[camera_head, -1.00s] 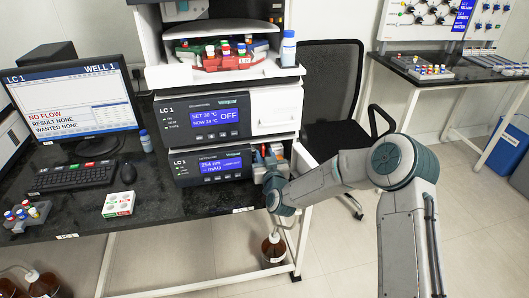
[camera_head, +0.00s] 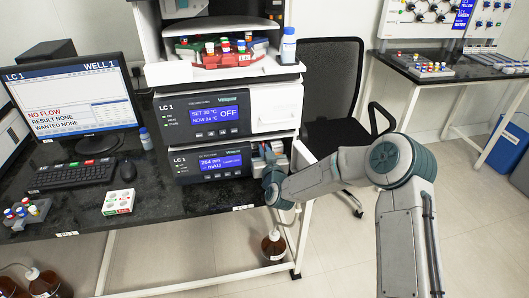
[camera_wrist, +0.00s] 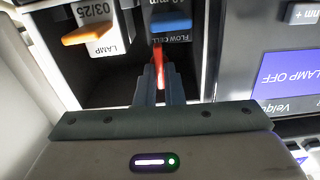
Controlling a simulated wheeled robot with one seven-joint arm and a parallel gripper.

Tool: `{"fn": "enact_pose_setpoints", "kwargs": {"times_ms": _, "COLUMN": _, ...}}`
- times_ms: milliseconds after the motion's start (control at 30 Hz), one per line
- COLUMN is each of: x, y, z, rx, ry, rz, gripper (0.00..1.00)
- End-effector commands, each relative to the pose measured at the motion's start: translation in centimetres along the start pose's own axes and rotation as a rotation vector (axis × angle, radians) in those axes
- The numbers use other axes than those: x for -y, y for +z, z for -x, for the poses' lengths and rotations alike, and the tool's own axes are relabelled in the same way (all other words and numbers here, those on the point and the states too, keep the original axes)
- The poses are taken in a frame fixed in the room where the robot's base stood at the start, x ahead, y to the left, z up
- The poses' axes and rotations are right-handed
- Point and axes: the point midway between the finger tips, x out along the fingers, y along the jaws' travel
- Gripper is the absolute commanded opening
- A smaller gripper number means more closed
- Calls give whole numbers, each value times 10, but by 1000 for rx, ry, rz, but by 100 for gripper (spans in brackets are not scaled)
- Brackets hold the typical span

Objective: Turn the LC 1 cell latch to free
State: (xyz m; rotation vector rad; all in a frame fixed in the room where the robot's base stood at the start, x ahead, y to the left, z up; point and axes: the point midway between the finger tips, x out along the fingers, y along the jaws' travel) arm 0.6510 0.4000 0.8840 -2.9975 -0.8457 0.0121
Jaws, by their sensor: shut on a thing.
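The LC 1 cell latch appears as a narrow red lever (camera_wrist: 158,58) in the wrist view, beside the "FLOW CELL" label. My gripper (camera_wrist: 160,80) is shut on this red lever, one finger on each side. The lever's base is partly hidden by my fingers. A blue handle (camera_wrist: 171,23) is just above the flow cell label. In the head view my gripper (camera_head: 269,157) is at the open bay on the right of the lower LC 1 detector unit (camera_head: 212,163); the latch is too small and covered to make out there.
In the wrist view an orange handle (camera_wrist: 88,33) with a "LAMP" label sits left of the latch. The detector's display (camera_wrist: 285,78) reads "LAMP OFF". In the head view a monitor (camera_head: 80,100) shows "NO FLOW". A black chair (camera_head: 332,95) stands behind my arm.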

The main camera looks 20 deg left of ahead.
Motion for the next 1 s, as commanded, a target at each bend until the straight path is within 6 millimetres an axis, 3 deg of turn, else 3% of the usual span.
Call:
{"fn": "enact_pose_setpoints", "kwargs": {"times_ms": 267, "x": -1, "y": 6, "z": 0, "rx": -2, "ry": 0, "rz": -147, "gripper": 0}}
{"fn": "enact_pose_setpoints", "kwargs": {"times_ms": 1000, "x": -5, "y": 8, "z": 0, "rx": -3, "ry": 0, "rz": -841, "gripper": 0}}
